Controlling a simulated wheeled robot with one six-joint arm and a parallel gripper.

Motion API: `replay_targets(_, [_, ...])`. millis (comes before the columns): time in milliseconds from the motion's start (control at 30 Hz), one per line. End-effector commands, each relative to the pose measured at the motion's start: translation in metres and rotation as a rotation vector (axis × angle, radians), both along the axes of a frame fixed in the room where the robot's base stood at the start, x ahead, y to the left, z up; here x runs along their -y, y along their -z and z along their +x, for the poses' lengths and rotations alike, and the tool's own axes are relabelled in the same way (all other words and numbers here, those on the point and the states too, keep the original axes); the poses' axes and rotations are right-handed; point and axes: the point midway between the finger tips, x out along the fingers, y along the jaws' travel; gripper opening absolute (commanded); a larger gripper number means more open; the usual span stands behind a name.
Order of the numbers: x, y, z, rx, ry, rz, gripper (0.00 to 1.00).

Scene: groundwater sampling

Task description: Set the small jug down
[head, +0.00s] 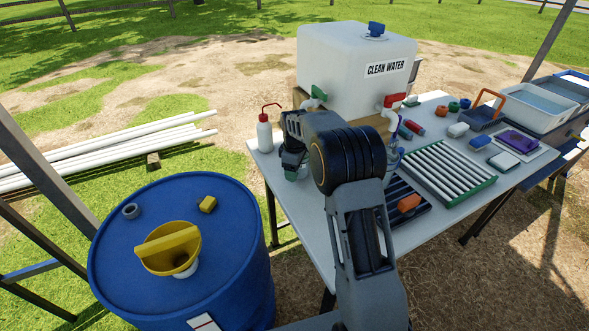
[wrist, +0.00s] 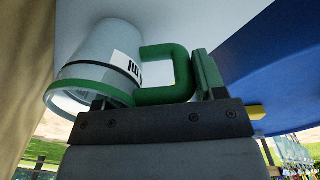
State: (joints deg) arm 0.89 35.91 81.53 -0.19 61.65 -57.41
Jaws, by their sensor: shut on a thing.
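The small jug (wrist: 98,62) is clear with a green rim and a green handle (wrist: 170,72). My gripper (wrist: 178,88) is shut on the handle; it also shows in the head view (head: 293,158). The wrist view looks upside down, and the jug appears upright over the white table (head: 296,208). In the head view the jug (head: 297,174) is at the table's left end, below the green tap, mostly hidden by my gripper. I cannot tell whether its base touches the tabletop.
The clean water tank (head: 340,75) stands behind, with green (head: 318,93) and red (head: 394,101) taps. A wash bottle (head: 264,135) is just left of my gripper. A blue barrel (head: 115,230) with a yellow funnel (head: 190,262) stands left.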

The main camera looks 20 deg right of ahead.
Motion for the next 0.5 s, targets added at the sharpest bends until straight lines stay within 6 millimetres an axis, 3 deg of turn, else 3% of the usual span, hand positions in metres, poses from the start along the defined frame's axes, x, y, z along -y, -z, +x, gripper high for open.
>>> replay_targets(367, [0.0,0.0042,0.0001,0.001,0.0,0.0,0.31])
replay_targets(400, [-0.0001,0.004,0.0001,0.001,0.0,0.0,0.66])
replay_targets(500, [0.0,0.0036,0.0001,0.001,0.0,0.0,0.75])
